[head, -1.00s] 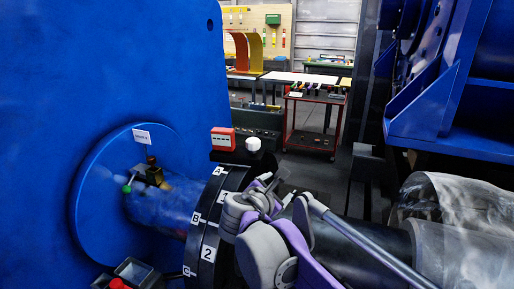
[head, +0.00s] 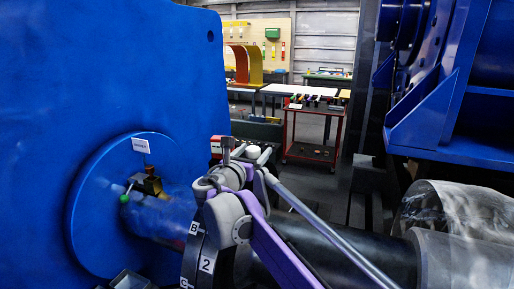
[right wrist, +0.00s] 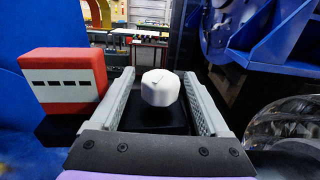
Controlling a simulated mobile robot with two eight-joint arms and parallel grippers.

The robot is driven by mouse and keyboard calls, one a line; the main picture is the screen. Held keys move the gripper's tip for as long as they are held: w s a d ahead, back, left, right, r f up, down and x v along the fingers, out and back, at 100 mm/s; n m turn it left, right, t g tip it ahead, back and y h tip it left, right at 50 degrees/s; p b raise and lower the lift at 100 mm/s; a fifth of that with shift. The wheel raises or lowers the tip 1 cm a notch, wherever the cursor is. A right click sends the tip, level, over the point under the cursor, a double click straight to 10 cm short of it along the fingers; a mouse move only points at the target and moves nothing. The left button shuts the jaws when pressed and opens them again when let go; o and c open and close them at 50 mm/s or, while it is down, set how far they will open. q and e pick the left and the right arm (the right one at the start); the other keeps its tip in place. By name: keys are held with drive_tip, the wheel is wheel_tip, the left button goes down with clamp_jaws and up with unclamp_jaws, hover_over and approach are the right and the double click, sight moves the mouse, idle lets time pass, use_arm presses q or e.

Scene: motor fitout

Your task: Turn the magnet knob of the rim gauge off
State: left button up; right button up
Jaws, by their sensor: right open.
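The rim gauge shows as a red box (head: 217,146) with a pale display panel, beside a faceted white knob (head: 253,151) on a black base. In the right wrist view the red box (right wrist: 62,72) stands at the left and the white knob (right wrist: 160,88) is near the middle. My right gripper (right wrist: 158,74) is open, with one grey finger on each side of the knob in that view. A gap shows between the knob and each finger, and I cannot tell the depth exactly. In the head view my right gripper (head: 246,154) partly covers the gauge. My left gripper is out of view.
A large blue wall (head: 90,90) with a round flange stands at the left. A dark shaft (head: 350,250) with numbered plates runs below my right arm. A red cart (head: 312,150) stands behind. Blue machinery (head: 450,110) fills the right.

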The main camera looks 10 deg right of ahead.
drive_tip(key=shift+x, duration=1.25)
clamp_jaws()
